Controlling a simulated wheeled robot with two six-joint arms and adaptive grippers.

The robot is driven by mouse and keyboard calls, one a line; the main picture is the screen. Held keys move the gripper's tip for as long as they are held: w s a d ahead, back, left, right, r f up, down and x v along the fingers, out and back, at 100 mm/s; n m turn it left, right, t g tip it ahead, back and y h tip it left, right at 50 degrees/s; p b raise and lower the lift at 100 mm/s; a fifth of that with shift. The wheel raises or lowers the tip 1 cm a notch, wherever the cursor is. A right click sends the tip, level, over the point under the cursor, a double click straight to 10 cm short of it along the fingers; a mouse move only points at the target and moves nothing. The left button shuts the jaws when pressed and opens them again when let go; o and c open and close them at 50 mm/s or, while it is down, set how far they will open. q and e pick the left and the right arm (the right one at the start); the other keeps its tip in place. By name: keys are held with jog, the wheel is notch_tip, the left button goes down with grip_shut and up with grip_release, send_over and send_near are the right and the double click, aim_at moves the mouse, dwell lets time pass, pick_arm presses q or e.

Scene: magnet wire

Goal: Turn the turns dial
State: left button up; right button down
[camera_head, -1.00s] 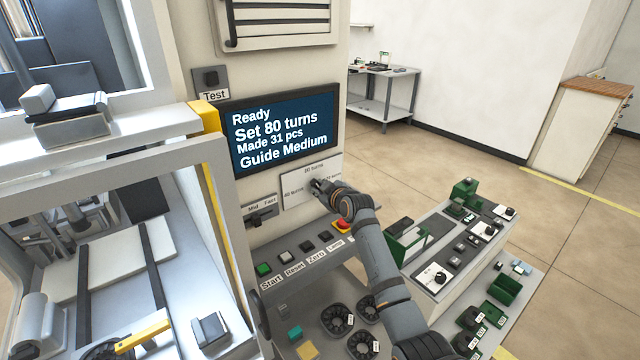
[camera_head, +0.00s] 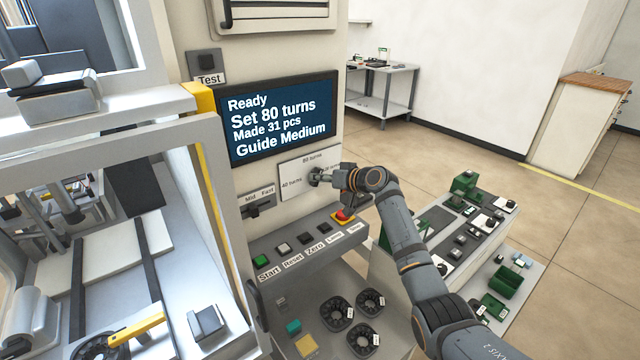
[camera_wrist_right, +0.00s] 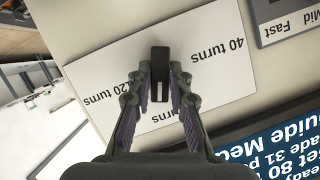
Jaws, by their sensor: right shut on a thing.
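The turns dial is a dark knob with a bar handle (camera_wrist_right: 160,62) on a white plate (camera_head: 293,184) below the screen. The plate carries labels for 40 turns, 80 turns and a third, partly covered setting that reads as 120 turns in the wrist view. My right gripper (camera_head: 320,176) reaches the dial from the right. In the wrist view its two fingers (camera_wrist_right: 160,88) are shut on the dial's handle, one on each side. The screen (camera_head: 280,118) reads Ready, Set 80 turns, Made 31 pcs, Guide Medium. My left gripper is not in view.
Left of the plate is a Mid/Fast switch (camera_head: 259,203). Below is a button row with a green Start button (camera_head: 261,261) and a red stop button (camera_head: 344,214) close under my right wrist. A machine frame (camera_head: 205,160) stands at left; a parts bench (camera_head: 480,225) is at right.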

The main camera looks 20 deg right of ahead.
jog(key=shift+w+d+f+m+t+y+b, duration=0.1)
jog(key=shift+m+t+y+b, duration=0.15)
jog(key=shift+m+y+b, duration=1.1)
jog(key=shift+s+d+f+m+t+y+b, duration=0.15)
jog(key=shift+m+y+b, duration=0.3)
jog(key=shift+m+b, duration=1.75)
jog(key=shift+w+a+f+m+t+y+b, duration=0.25)
jog(key=shift+m+y+b, duration=0.65)
jog(key=shift+m+b, duration=0.9)
jog(key=shift+s+d+r, duration=0.1)
jog(key=shift+d+r, duration=0.1)
jog(key=c, duration=1.2)
grip_release()
